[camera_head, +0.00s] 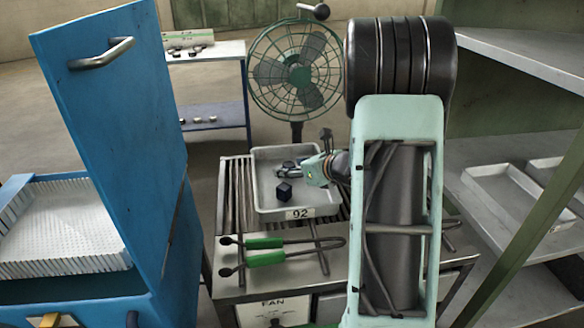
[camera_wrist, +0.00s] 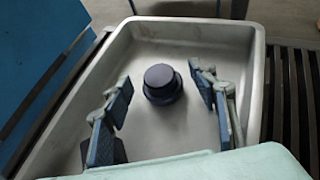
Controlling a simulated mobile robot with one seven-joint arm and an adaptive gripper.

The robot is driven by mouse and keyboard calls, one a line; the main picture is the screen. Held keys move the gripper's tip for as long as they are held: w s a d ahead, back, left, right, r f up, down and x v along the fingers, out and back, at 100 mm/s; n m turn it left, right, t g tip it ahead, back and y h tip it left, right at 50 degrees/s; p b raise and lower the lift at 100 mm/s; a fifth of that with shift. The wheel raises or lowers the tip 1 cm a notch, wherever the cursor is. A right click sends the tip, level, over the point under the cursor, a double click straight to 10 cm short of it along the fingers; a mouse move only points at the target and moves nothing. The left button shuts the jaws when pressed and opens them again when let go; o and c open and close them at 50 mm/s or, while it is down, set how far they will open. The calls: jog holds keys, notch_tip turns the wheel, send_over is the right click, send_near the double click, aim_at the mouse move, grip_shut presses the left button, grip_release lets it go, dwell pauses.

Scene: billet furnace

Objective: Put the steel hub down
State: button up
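The steel hub (camera_wrist: 162,84) is a dark, stepped round piece with a narrower top on a wider base. In the wrist view it stands upright on the floor of a grey metal tray (camera_wrist: 255,70). My gripper (camera_wrist: 160,78) is open, with one blue-padded finger on each side of the hub and visible gaps to both. In the head view my gripper (camera_head: 290,166) is low over the back of the tray (camera_head: 262,176), which bears the number 92. The hub cannot be made out clearly there.
A dark block (camera_head: 284,192) lies in the tray; a dark piece (camera_wrist: 118,151) shows behind my left finger. Green-handled tongs (camera_head: 265,242) lie in front. A fan (camera_head: 295,70) stands behind, a blue cabinet (camera_head: 115,120) left, shelving (camera_head: 530,150) right.

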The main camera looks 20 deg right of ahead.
jog(key=shift+r, duration=0.2)
jog(key=p+v, duration=0.1)
jog(key=v, duration=1.1)
jog(key=shift+f+p, duration=0.1)
jog(key=shift+p, duration=0.25)
